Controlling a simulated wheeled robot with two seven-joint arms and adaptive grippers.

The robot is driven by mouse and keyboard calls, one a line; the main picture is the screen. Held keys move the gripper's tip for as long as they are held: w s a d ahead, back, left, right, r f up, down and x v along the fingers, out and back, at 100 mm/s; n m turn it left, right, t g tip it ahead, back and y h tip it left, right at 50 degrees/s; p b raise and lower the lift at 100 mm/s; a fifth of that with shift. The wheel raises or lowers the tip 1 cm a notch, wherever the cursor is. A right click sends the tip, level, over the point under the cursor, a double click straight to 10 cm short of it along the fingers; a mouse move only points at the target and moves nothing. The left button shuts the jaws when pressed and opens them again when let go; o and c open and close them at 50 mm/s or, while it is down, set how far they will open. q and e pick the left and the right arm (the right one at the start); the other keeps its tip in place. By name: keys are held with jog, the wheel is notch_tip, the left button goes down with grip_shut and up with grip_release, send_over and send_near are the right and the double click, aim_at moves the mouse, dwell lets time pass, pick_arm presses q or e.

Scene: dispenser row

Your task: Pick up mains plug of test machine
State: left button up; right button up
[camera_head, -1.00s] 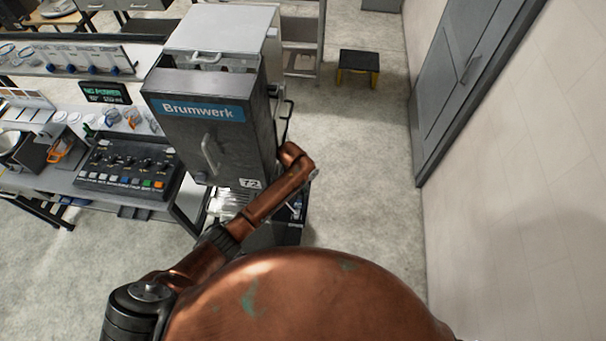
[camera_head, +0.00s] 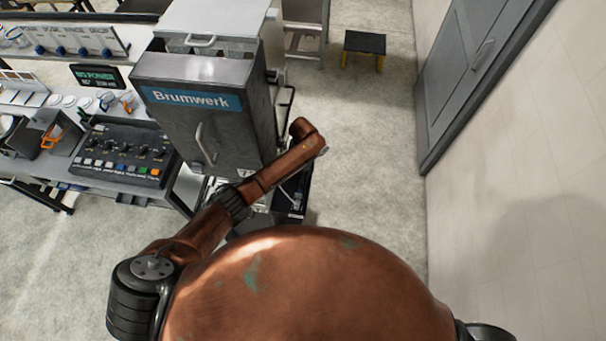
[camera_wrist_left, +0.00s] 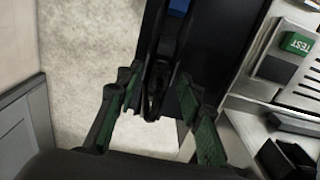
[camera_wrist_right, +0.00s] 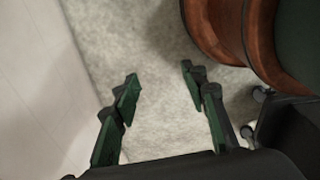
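In the left wrist view my left gripper (camera_wrist_left: 158,88) is open. A dark, narrow shape (camera_wrist_left: 153,100) shows between and just beyond its fingers, against a black panel (camera_wrist_left: 215,40). I cannot tell whether this shape is the mains plug, or whether the fingers touch it. A light grey unit with a green TEST label (camera_wrist_left: 297,42) stands to the right of the fingers. In the head view my left arm reaches beside the Brumwerk cabinet (camera_head: 190,125), and its gripper is not clear there. My right gripper (camera_wrist_right: 160,85) is open and empty above bare floor.
A control panel with knobs and coloured buttons (camera_head: 122,157) sits on the bench left of the cabinet. A black-topped stool (camera_head: 365,42) stands farther back. A grey door (camera_head: 470,75) and a pale wall line the right side. The floor between is clear.

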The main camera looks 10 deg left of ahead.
pick_arm(q)
jog(key=shift+s+f, duration=0.1)
jog(key=shift+f, duration=0.4)
pick_arm(e)
jog(key=shift+w+a+f, duration=0.1)
jog(key=shift+w+f, duration=0.15)
jog(key=shift+w, duration=0.35)
jog(key=shift+w+a+f, duration=0.1)
jog(key=shift+w+f, duration=0.15)
jog(key=shift+w, duration=0.3)
pick_arm(q)
jog(key=shift+r, duration=0.1)
jog(key=shift+c, duration=0.5)
pick_arm(e)
jog(key=shift+s, duration=0.1)
pick_arm(q)
jog(key=c, duration=0.8)
grip_shut()
pick_arm(e)
jog(key=shift+s, duration=0.6)
